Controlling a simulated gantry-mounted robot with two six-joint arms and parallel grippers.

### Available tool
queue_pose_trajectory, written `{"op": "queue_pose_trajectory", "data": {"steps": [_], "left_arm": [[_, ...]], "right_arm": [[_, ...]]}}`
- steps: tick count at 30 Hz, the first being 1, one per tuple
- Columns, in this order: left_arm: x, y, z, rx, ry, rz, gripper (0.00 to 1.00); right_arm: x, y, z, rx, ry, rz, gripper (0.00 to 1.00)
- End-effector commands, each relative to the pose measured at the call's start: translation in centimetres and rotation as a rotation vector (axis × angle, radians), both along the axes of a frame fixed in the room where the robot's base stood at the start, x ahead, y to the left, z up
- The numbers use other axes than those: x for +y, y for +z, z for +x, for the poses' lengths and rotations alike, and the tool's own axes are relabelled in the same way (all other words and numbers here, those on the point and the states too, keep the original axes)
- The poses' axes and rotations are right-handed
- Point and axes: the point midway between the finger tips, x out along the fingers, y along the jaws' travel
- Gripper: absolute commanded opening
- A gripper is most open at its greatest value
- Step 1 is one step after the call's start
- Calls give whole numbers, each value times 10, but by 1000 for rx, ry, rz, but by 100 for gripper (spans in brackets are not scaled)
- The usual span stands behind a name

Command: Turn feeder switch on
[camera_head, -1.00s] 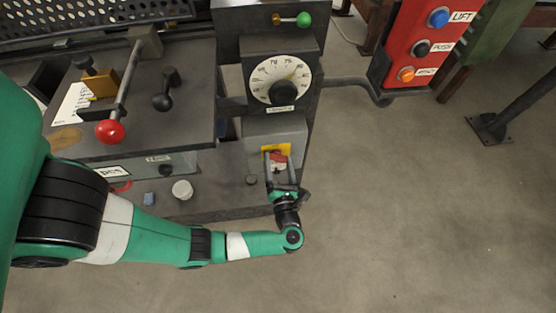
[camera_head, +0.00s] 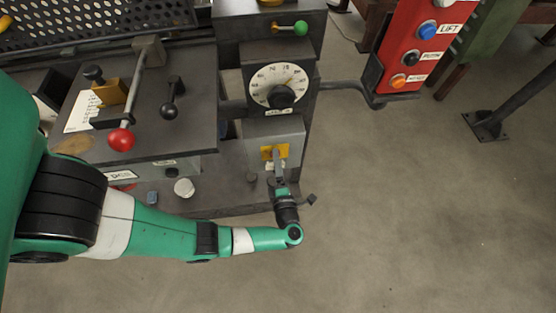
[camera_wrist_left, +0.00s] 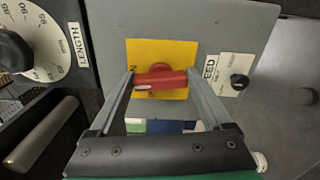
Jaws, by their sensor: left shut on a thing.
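The feeder switch has a red handle (camera_wrist_left: 160,80) on a yellow plate (camera_wrist_left: 175,54), fixed to a grey box face. The yellow plate (camera_head: 268,152) also shows in the head view, where the gripper hides most of the handle. A white label ending in "EED" (camera_wrist_left: 236,72) is beside the plate. My left gripper (camera_head: 278,158) is at the switch. In the left wrist view its fingers (camera_wrist_left: 160,84) are on both ends of the red handle, which lies crosswise between them. My right gripper is not in view.
Above the switch is a round length dial (camera_head: 280,86) with a black knob. A green-tipped lever (camera_head: 300,28) is higher up. A red-knobbed lever (camera_head: 121,139) stands to the left. A red panel with buttons (camera_head: 404,50) is at upper right.

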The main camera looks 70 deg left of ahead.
Motion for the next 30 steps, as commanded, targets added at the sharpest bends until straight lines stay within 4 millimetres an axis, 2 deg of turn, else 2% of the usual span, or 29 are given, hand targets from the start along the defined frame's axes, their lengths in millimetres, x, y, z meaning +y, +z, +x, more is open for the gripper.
{"op": "queue_pose_trajectory", "data": {"steps": [10,25,26,28,30], "left_arm": [[0,0,0,136,0,26,27],[0,-1,0,157,0,31,27],[0,0,0,157,0,31,84],[0,-1,0,156,0,30,97],[0,-1,0,156,0,30,100]], "right_arm": [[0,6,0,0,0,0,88],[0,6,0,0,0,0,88],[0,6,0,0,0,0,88],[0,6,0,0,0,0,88],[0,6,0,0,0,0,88]]}}
